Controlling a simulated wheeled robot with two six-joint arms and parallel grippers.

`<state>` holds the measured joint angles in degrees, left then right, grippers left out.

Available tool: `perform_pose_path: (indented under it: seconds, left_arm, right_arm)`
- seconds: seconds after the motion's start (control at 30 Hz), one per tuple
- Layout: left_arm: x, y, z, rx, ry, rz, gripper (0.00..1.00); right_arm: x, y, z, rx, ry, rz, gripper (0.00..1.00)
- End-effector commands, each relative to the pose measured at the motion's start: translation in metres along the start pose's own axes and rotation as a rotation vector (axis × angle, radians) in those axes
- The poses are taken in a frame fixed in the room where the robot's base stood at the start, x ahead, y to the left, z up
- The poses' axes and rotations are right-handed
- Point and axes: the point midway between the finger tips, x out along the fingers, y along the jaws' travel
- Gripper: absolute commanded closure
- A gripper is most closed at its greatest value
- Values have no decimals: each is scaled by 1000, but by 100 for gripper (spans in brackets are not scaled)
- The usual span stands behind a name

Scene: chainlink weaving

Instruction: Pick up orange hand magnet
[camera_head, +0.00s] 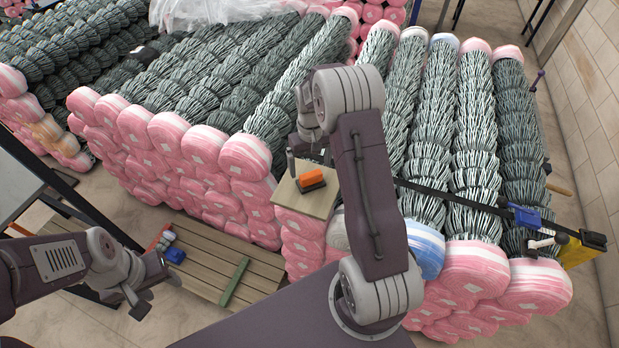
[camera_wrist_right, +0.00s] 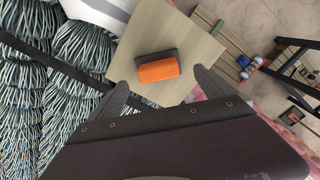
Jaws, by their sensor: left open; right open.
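The orange hand magnet (camera_head: 312,178) is a small orange block with a dark grey body. It lies on a square light wooden board (camera_head: 290,202) on top of stacked pink-wrapped rolls. In the right wrist view the magnet (camera_wrist_right: 158,70) sits between and just beyond the fingertips, apart from them. My right gripper (camera_wrist_right: 161,86) is open and empty above the board, pointing down at the magnet. In the head view it is partly hidden behind my right arm. My left gripper (camera_head: 155,294) is open and empty at lower left, far from the magnet.
Wire-mesh rolls with pink ends fill the back and right. A slatted wooden pallet (camera_head: 205,286) holds a blue item (camera_head: 175,255) and a green strip (camera_head: 234,281). A dark bar (camera_head: 455,198) crosses the right rolls toward a yellow-and-black piece (camera_head: 583,248).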

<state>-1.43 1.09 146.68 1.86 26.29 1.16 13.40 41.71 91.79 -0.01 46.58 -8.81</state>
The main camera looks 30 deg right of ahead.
Motion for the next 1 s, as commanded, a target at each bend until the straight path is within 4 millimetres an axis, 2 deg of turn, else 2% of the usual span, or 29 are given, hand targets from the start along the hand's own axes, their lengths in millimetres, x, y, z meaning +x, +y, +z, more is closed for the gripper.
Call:
perform_pose_path:
  seconds: [0.27, 0.37, 0.5, 0.77, 1.0]
  left_arm:
    - [-15, 0, -2, 0, 0, 0, 51]
    - [-29, 0, -3, 0, 0, 0, 51]
    - [-34, 1, -4, 0, 0, 0, 51]
    - [-32, 1, -3, 0, 0, 0, 51]
    - [-32, 1, -3, 0, 0, 0, 51]
  right_arm:
    - [16, 1, 0, 0, -3, -1, 6]
    - [33, 3, 0, 0, -5, -1, 6]
    - [56, 4, -1, -1, -2, 0, 6]
    - [62, 4, -2, -1, 2, 0, 6]
    - [62, 4, -2, -1, 2, 0, 73]
